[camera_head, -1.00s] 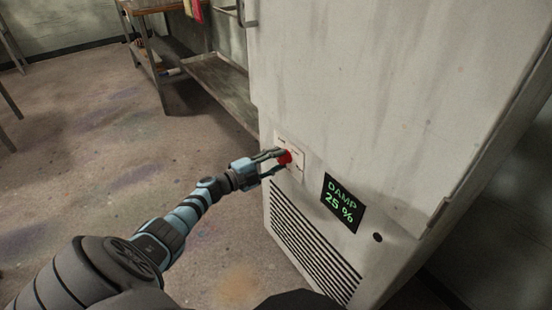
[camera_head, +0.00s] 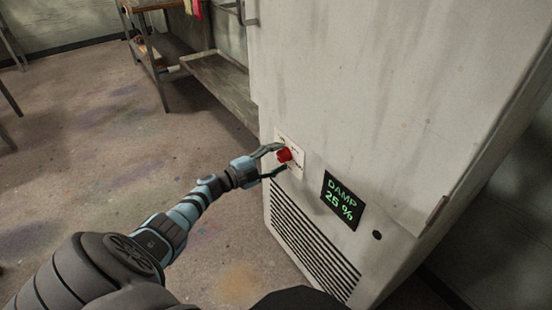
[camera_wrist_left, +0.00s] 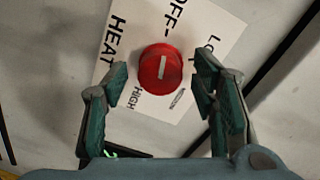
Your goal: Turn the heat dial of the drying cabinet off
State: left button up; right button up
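The red heat dial (camera_head: 284,155) sits on a white label plate (camera_head: 297,168) low on the front of the drying cabinet (camera_head: 350,90). In the left wrist view the dial (camera_wrist_left: 160,70) has a white mark running nearly up and down. The mark's upper end points toward the printed OFF; LOW, HIGH and HEAT also show. My left gripper (camera_head: 275,161) is open, with one finger on each side of the dial. In the wrist view its fingers (camera_wrist_left: 162,88) stand apart from the dial, with gaps on both sides. My right gripper is not in view.
A dark display (camera_head: 342,202) right of the dial reads DAMP 25 %. Below is a slotted vent (camera_head: 310,245), and a small dark round spot (camera_head: 377,235) is to the right. A metal bench with a low shelf (camera_head: 215,85) stands behind left. The floor at left is mostly clear.

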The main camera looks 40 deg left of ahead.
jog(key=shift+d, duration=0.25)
pick_arm(q)
jog(key=v, duration=1.2)
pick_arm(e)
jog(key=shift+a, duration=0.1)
